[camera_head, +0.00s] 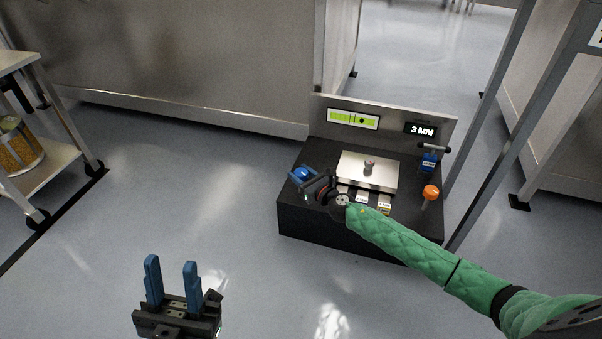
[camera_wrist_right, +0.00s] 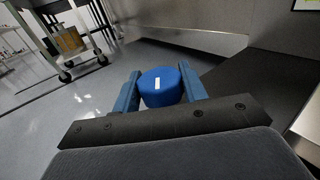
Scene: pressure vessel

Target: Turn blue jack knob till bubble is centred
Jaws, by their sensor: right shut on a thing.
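The blue jack knob (camera_head: 301,174) is at the left edge of the black base box (camera_head: 355,239). In the right wrist view the knob (camera_wrist_right: 161,87) has a white mark on top and sits between both fingers. My right gripper (camera_wrist_right: 160,92) is shut on it; in the head view this gripper (camera_head: 305,181) partly hides it. The green bubble level (camera_head: 352,119) is on the back panel, with a dark bubble right of its middle marks. My left gripper (camera_head: 171,284) is open and empty over the floor at lower left.
The display (camera_head: 420,130) reads 3 MM. An orange knob (camera_head: 431,192) and a blue clamp-like part (camera_head: 430,160) are on the box's right side. A metal plate (camera_head: 367,171) lies at its middle. A shelf cart (camera_head: 56,163) stands at far left.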

